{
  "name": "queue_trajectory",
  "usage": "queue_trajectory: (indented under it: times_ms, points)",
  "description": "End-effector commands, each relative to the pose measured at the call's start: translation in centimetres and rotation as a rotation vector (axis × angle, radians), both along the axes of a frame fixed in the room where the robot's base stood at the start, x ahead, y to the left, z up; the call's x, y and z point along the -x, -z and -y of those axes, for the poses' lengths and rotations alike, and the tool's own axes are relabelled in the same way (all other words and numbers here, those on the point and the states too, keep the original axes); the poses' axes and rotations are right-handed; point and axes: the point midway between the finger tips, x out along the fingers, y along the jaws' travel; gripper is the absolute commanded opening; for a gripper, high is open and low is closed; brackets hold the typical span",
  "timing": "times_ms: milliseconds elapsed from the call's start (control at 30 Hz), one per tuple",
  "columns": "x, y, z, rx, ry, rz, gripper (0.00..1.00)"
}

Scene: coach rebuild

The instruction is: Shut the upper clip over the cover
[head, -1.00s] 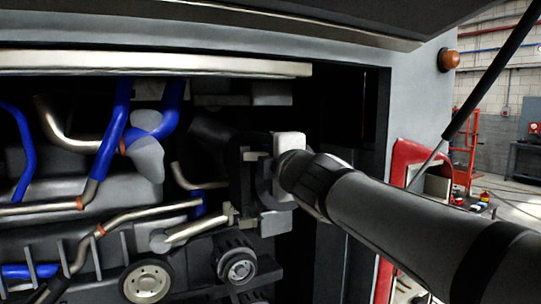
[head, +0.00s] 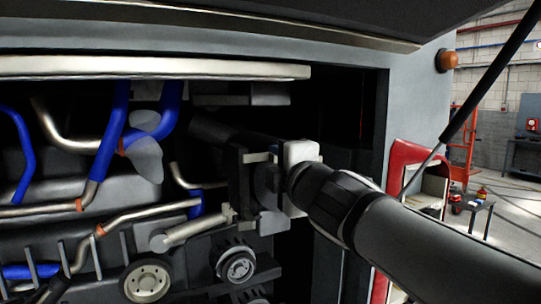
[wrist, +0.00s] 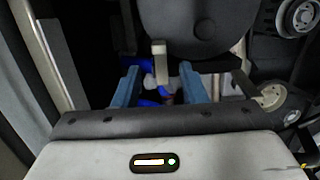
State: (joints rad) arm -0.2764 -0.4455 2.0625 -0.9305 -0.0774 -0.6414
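The upper clip (wrist: 160,65) is a small beige bar, seen between my finger lines in the wrist view. In the head view a beige piece that looks like it (head: 258,157) tops a dark frame. The cover (wrist: 195,22) appears as a round dark grey disc beyond the fingers; its grey side (head: 268,188) is partly hidden behind my gripper in the head view. My gripper (wrist: 160,72) is open, its two blue fingers well apart with nothing clamped. I cannot tell whether the clip touches the cover or a finger.
A second beige piece (head: 230,214) sits lower on the frame. Pulleys (head: 237,264) lie below, and blue hoses (head: 112,130) and metal pipes fill the left. A dark gap lies right of the frame, beside the bay's side wall (head: 420,105).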

Motion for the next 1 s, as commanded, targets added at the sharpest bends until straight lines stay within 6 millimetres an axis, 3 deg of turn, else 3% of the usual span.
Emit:
queue_trajectory:
  times_ms: [233, 667, 767, 833, 1000]
  points:
    - [2.4, -0.1, 0.8, 0.000, 0.000, -0.001, 0.38]
    - [2.6, 0.6, 1.3, -0.015, 0.014, -0.018, 0.38]
    - [2.2, 3.1, 3.1, -0.093, 0.089, -0.102, 0.38]
    - [2.0, 6.3, 5.3, -0.194, 0.185, -0.208, 0.38]
    - [4.2, 17.4, 11.2, -0.533, 0.515, -0.551, 0.38]
